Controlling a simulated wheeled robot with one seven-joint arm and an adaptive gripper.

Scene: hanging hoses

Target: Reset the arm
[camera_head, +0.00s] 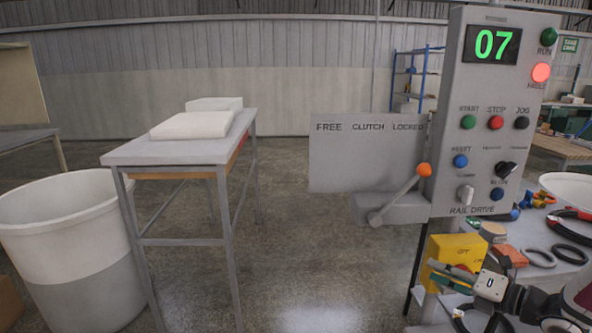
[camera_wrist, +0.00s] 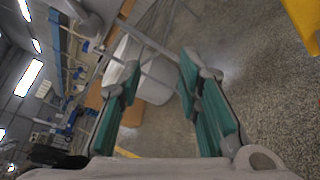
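My gripper (camera_wrist: 160,72) has teal finger pads that stand well apart in the wrist view. It is open, and nothing shows between the fingers. In the head view my gripper (camera_head: 440,275) is low at the right, in front of the yellow box (camera_head: 456,248) below the control panel, and points left. Whether it touches the box cannot be told. Part of my arm shows at the lower right corner.
The grey control panel (camera_head: 482,150) shows 07 and a lit red lamp (camera_head: 541,72). An orange-knobbed lever (camera_head: 398,196) juts out at its left. A cluttered table (camera_head: 530,275) is at right.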

